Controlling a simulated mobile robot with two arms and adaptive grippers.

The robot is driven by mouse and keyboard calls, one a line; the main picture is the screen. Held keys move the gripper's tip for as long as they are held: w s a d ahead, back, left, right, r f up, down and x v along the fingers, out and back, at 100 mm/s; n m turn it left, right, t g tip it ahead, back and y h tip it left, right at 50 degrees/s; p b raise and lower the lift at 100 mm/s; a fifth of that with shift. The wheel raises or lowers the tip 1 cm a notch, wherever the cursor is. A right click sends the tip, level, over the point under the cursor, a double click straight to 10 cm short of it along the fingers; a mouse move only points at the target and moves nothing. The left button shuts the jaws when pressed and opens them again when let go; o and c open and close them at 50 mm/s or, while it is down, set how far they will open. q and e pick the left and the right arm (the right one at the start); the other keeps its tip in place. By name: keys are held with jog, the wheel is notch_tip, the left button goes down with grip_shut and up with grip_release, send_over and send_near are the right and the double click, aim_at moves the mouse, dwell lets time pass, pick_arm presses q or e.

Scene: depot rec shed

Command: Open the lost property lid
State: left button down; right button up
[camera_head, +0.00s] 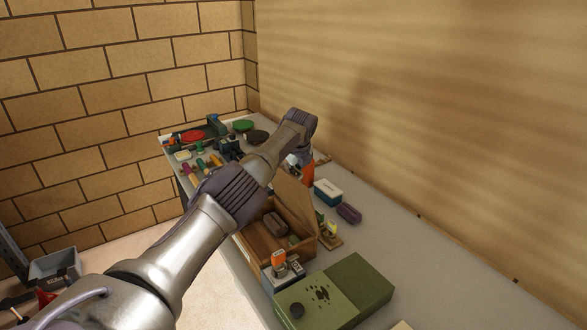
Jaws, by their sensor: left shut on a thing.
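The lost property box is an open wooden box (252,238) on the bench, with dark and greenish items inside. Its wooden lid (294,205) stands raised at a steep tilt along the box's right side. My left arm crosses the view from the lower left and bends down beyond the lid's far top end. My left gripper (299,161) is there, mostly hidden behind my own arm, and appears shut on the lid. The exact finger contact is hidden. My right gripper is not in view.
A green case (348,288) and an orange-topped item (279,262) stand close in front of the box. A teal-and-white box (327,192) and a purple item (349,213) lie to the right. Several small things crowd the far end. The bench's right side is mostly clear, beside the wall.

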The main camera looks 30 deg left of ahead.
pick_arm(q)
jog(key=shift+f, duration=0.15)
jog(key=c, duration=1.5)
grip_release()
jog(key=shift+v, duration=0.8)
jog(key=v, duration=1)
jog(key=shift+r, duration=0.25)
jog(key=shift+f, duration=0.1)
